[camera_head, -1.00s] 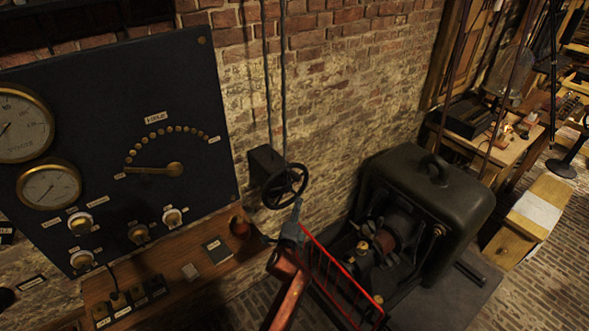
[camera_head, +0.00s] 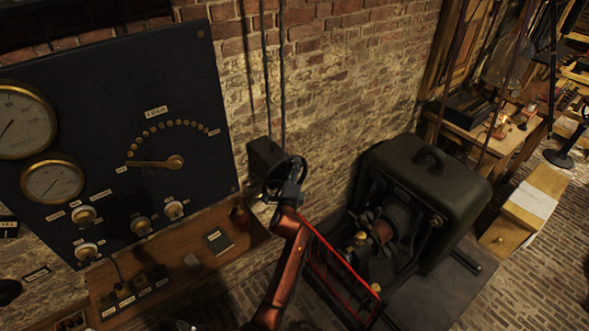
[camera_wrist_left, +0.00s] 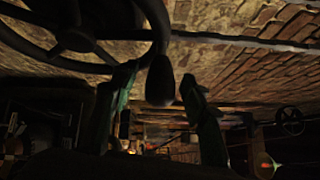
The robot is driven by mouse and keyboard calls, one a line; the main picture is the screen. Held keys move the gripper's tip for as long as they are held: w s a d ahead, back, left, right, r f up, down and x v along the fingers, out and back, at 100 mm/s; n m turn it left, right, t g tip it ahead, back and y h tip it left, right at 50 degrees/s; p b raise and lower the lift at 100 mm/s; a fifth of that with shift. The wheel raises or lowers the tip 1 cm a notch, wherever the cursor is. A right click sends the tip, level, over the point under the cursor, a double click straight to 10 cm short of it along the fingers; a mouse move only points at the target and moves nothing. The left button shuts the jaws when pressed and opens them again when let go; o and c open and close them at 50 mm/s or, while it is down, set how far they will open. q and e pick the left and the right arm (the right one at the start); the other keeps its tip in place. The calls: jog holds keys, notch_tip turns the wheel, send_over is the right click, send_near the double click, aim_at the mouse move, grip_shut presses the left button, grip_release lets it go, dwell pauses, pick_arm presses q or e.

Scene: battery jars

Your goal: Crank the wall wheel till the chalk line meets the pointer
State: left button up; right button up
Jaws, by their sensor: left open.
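The dark spoked wall wheel (camera_head: 272,185) is on a box on the brick wall, right of the black panel. My left gripper (camera_head: 292,186) is at its front right side and covers part of the rim. In the left wrist view, the wheel rim (camera_wrist_left: 156,20) fills the upper left. A dark rounded handle (camera_wrist_left: 160,82) stands between the parted greenish fingers of my left gripper (camera_wrist_left: 159,86). The fingers are open, with a gap showing to the right of the handle. I cannot make out a chalk line or a pointer at the wheel. My right gripper is not in view.
A black panel (camera_head: 100,110) with gauges and a brass lever hangs at left, above a wooden shelf (camera_head: 185,245). A dark machine (camera_head: 430,190) stands right of the wheel behind a red rail (camera_head: 340,258). Two pipes run up the wall above the wheel.

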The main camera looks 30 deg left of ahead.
pick_arm(q)
jog(key=shift+c, duration=0.2)
grip_shut()
dwell(0.3)
